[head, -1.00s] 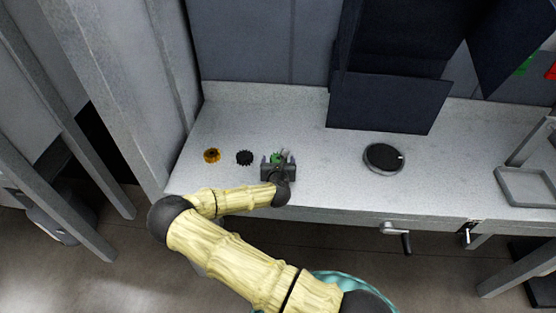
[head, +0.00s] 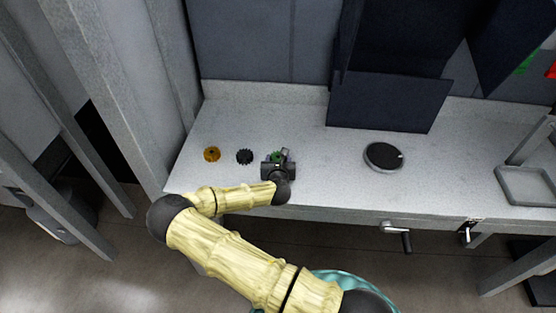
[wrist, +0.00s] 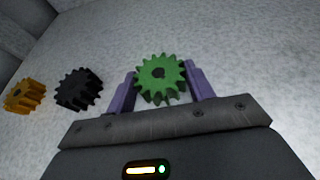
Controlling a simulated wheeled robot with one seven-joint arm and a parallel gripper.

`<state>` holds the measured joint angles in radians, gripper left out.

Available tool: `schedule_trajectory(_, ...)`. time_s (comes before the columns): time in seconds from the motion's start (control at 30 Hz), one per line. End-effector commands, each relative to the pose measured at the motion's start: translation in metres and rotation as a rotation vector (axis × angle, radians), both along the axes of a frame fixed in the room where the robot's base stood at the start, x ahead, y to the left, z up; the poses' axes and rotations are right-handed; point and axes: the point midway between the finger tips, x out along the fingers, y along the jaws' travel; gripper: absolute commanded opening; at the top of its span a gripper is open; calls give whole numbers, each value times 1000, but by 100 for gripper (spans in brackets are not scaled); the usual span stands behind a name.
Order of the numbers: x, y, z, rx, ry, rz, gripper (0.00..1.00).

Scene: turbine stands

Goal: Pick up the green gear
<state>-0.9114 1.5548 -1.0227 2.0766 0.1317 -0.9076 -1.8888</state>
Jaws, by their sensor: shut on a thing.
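The green gear (wrist: 161,77) sits between the two purple fingers of my gripper (wrist: 160,90) in the wrist view. My gripper is shut on it, with a finger on each side. In the head view the green gear (head: 277,156) shows only in part, as my gripper (head: 278,160) covers much of it. The gear is at the work surface; I cannot tell whether it still touches it.
A black gear (head: 245,157) and an orange gear (head: 212,155) lie to the left on the grey bench (head: 320,165). A round dark disc (head: 384,157) lies to the right. A dark panel (head: 388,102) stands behind. A grey tray (head: 528,186) is at far right.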

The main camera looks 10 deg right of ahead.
Motion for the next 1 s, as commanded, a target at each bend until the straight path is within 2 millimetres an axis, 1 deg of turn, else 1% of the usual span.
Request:
schedule_trajectory(0.17, 0, 1, 18, 2, -4, -1, 12)
schedule_trajectory(0.27, 1, 1, 35, 2, -6, 0, 12)
schedule_trajectory(0.4, 1, 0, 64, 3, -6, -2, 12)
schedule_trajectory(0.5, 0, 1, 81, 3, -5, -1, 12)
schedule_trajectory(0.6, 1, 1, 93, 2, -4, 0, 12)
schedule_trajectory(0.73, 0, 0, 99, 0, -2, 0, 12)
schedule_trajectory(1.0, 0, 0, 100, 0, -1, 0, 12)
